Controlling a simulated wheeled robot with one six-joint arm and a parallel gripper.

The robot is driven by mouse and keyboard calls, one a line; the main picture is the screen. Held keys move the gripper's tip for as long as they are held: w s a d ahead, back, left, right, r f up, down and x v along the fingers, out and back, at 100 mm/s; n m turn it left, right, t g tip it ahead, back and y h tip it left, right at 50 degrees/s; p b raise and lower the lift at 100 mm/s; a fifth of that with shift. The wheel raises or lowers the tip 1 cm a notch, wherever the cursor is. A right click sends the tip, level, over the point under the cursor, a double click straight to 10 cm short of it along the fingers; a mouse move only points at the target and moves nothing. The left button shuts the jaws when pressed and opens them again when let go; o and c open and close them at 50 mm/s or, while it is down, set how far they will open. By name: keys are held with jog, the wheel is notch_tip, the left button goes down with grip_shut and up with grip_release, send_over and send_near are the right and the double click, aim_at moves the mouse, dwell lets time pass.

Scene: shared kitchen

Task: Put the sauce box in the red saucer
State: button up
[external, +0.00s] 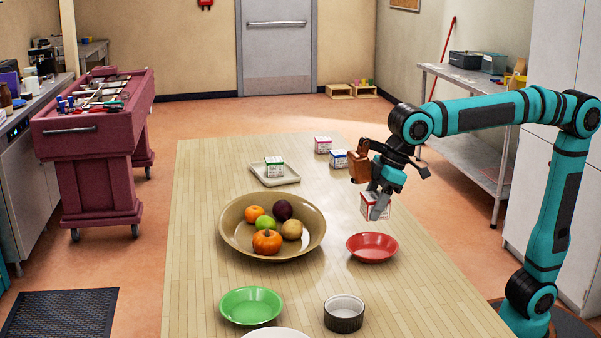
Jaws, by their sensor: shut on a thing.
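My gripper (379,207) is shut on a small white box with red markings (367,203), which I take to be the sauce box. It holds the box in the air, above and just behind the red saucer (372,254). The fingers hide part of the box. The red saucer is a shallow round dish on the table, right of the large brown bowl, and looks empty.
A brown bowl (231,241) of fruit and a small pumpkin fills the table's middle. Behind it are a tray (290,179) with a green-marked box (274,166), a pink-marked box (322,145) and a blue-marked box (338,159). A green saucer (250,318) and dark ramekin (343,326) stand in front.

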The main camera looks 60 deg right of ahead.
aim_at(364, 254)
jog(key=shift+f, duration=5.1)
jog(key=o, duration=1)
jog(key=shift+f, duration=0.1)
jog(key=shift+o, duration=0.2)
jog(key=v, duration=1.2)
jog(key=shift+w, duration=0.1)
